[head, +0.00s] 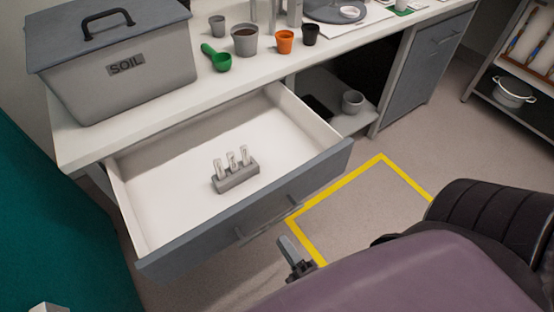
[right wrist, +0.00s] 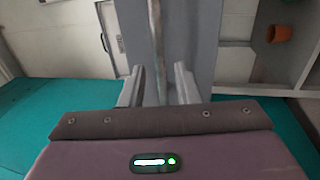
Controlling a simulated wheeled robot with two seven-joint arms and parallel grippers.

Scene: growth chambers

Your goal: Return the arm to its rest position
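My right arm comes in from the lower right of the head view. Its gripper (head: 293,258) is just in front of the open drawer's grey front (head: 240,222), apart from the bar handle (head: 268,212). In the right wrist view the two fingers of this gripper (right wrist: 158,72) stand apart, with the drawer handle (right wrist: 156,35) seen between them and nothing visibly gripped. A small pale tip (head: 48,308) at the bottom left edge of the head view may be my left gripper; its fingers cannot be made out.
The drawer is pulled out and holds a grey rack (head: 236,180) with several tubes. On the counter stand a SOIL bin (head: 125,85), pots and a green scoop (head: 221,61). Yellow tape (head: 335,185) marks clear floor right of the drawer. A shelf unit (head: 500,90) stands far right.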

